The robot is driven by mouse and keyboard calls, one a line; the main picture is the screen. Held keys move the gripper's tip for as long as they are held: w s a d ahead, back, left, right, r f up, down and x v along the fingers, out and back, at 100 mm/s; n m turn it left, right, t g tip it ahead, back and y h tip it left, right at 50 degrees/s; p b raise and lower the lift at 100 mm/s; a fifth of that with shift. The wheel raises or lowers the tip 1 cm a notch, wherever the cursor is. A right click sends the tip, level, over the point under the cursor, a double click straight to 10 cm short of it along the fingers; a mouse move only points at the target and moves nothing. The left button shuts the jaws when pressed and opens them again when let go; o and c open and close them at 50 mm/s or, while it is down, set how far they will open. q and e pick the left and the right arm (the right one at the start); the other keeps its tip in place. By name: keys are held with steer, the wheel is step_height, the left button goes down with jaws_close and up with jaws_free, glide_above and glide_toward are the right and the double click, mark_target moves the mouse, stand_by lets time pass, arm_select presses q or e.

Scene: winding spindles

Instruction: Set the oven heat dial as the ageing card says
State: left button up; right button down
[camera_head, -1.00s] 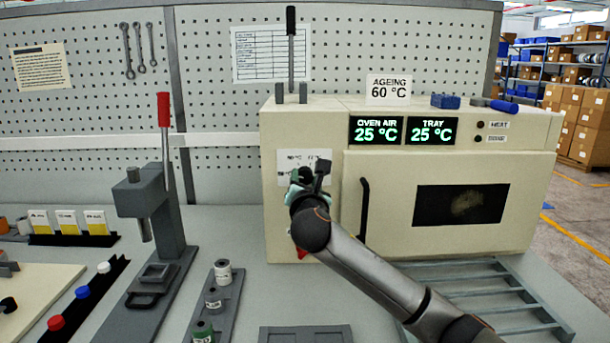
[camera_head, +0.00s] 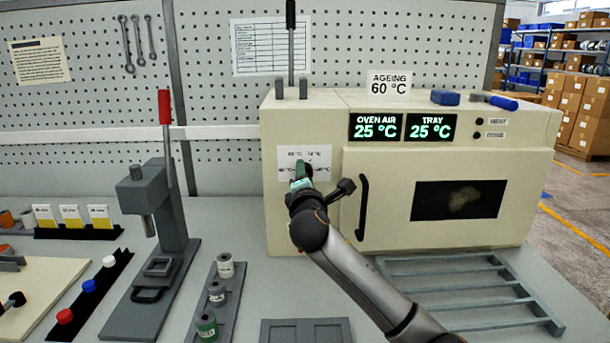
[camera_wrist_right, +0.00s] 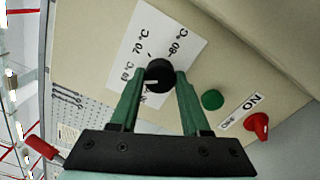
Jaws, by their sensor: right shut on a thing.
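The ageing card (camera_head: 389,87) on top of the oven (camera_head: 450,150) reads 60 °C. The heat dial (camera_wrist_right: 158,75) is a round black knob on a white scale plate (camera_wrist_right: 155,40) on the oven's left front. My right gripper (camera_head: 300,175) is at this plate and hides the dial in the head view. In the right wrist view, the gripper (camera_wrist_right: 160,85) is shut on the dial, one finger on each side. The dial's white mark points left, towards a small label. The 70 °C label is legible above; some others are unclear. My left gripper is out of view.
A green button (camera_wrist_right: 212,100) and a red ON switch (camera_wrist_right: 258,125) sit beside the dial. The oven door handle (camera_head: 362,207) is close to my right wrist. Both oven displays (camera_head: 403,128) read 25 °C. A grey rack (camera_head: 470,290) lies in front.

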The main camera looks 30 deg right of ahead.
steer(key=shift+m, duration=0.3)
steer(key=shift+c, duration=1.8)
jaws_free()
steer(key=v, duration=1.2)
steer(key=shift+s+a, duration=0.15)
steer(key=shift+s, duration=0.1)
